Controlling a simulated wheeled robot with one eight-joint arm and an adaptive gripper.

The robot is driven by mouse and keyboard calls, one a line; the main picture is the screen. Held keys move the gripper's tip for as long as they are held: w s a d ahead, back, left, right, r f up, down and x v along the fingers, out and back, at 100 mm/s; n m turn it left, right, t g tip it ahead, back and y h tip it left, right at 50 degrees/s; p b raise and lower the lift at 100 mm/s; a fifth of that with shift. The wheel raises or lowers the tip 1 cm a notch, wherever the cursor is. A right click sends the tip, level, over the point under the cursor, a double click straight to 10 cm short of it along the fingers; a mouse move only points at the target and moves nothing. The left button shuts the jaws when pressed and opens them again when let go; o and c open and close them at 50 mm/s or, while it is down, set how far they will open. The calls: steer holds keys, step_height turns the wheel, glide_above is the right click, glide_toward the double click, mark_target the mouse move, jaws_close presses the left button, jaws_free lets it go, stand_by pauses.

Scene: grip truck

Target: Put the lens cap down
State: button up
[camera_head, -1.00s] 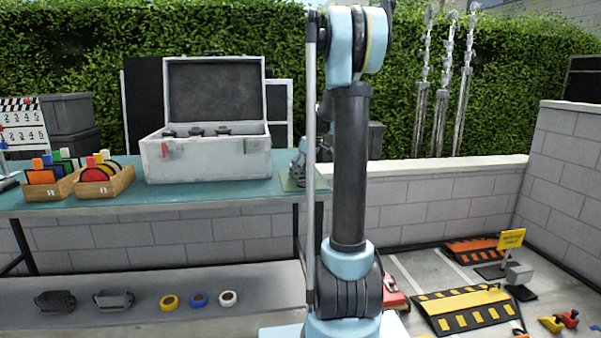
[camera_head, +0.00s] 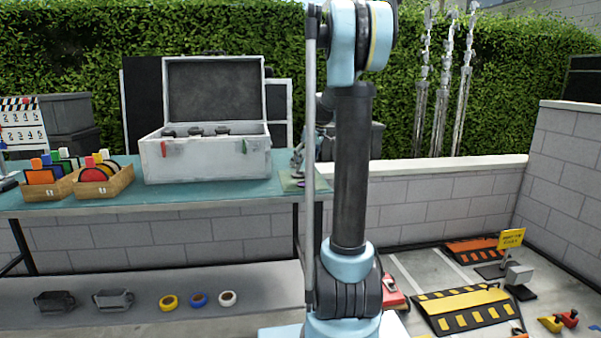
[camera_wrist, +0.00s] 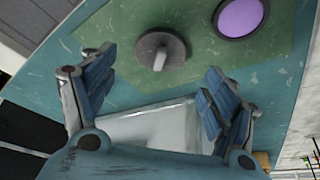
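The lens cap, seen as a dark grey round disc with a pale raised grip (camera_wrist: 177,47), lies on a green mat (camera_wrist: 110,25) in the wrist view. My gripper (camera_wrist: 158,66) is open, its two blue-padded fingers spread wide, with the cap seen in the gap toward the fingertips. Neither finger appears to touch it. A purple round lens with a dark rim (camera_wrist: 240,16) lies on the mat to the right of the cap. In the head view my gripper (camera_head: 300,158) is above the mat (camera_head: 290,184), partly hidden by my arm; the cap cannot be made out there.
A pale rectangular thing (camera_wrist: 150,126) lies below the fingers in the wrist view. On the teal table (camera_head: 215,192) stand an open white case (camera_head: 207,160) and wooden trays of coloured discs (camera_head: 104,188). Tape rolls (camera_head: 198,299) lie on the lower shelf.

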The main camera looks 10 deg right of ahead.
steer(key=v, duration=0.8)
steer(key=s+a+f+m, duration=0.1)
steer(key=s+f, duration=0.1)
steer(key=s, duration=0.5)
steer(key=s+a+f+m, duration=0.1)
steer(key=s+a, duration=0.1)
steer(key=s, duration=0.4)
steer(key=s+f+m+h, duration=0.1)
steer(key=s+f+m, duration=0.2)
steer(key=s+f, duration=0.7)
steer(key=s+f+m+g+h, duration=0.1)
steer(key=s+f+m+h, duration=0.1)
steer(key=s+f, duration=0.8)
steer(key=s+m, duration=0.1)
steer(key=s, duration=0.6)
steer(key=shift+s+a+f+m, duration=0.3)
steer(key=shift+a+f+m, duration=0.05)
steer(key=shift+a+m, duration=0.05)
steer(key=shift+w+f, duration=0.2)
steer(key=shift+w, duration=0.3)
